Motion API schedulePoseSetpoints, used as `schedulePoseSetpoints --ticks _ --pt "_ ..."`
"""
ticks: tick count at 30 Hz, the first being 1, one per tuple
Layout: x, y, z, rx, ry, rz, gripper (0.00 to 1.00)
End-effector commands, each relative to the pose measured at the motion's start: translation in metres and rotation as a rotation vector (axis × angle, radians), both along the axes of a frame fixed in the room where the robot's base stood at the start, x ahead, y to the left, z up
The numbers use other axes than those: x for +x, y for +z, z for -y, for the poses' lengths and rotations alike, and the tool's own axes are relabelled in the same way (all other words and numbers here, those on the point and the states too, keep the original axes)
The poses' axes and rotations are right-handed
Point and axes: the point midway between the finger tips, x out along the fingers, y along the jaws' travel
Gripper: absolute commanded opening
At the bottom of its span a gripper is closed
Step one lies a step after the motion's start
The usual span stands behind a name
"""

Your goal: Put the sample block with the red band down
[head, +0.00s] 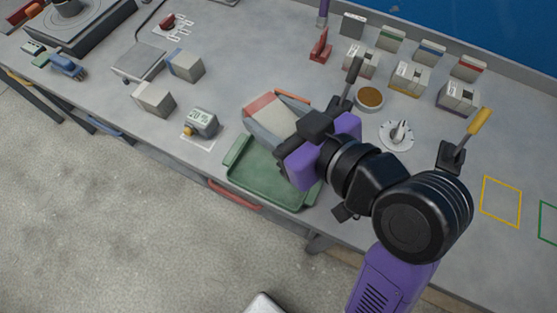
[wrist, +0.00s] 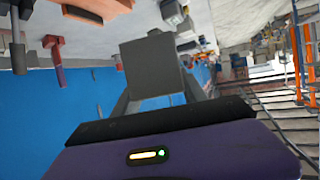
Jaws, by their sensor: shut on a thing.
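The sample block with the red band (head: 263,112) is pale grey with a salmon-red stripe across its upper left end. In the head view it shows at the far end of my gripper (head: 298,138), overlapping the back of the green tray (head: 264,178). My gripper is shut on a block; in the wrist view a plain grey face of this block (wrist: 155,65) shows between the fingers, and no band is visible there. The gripper hides the block's right end, and I cannot tell how high the block is above the surface.
Several colour-banded blocks (head: 429,52) stand along the back right. A round dish (head: 369,97) and a white dial (head: 397,134) lie right of the gripper. A yellow-handled tool (head: 478,121) stands upright nearby. A 20 % display (head: 202,121) sits left. Yellow outlined square (head: 501,201) is empty.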

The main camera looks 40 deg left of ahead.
Motion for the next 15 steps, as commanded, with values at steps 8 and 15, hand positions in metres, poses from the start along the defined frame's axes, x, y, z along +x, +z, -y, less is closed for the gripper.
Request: schedulePoseSetpoints --ticks 8,15 --pt "-0.001 -0.07 0.0 -0.002 0.001 -0.005 0.0" --pt "-0.001 -0.111 0.0 0.0 0.001 -0.002 0.0"
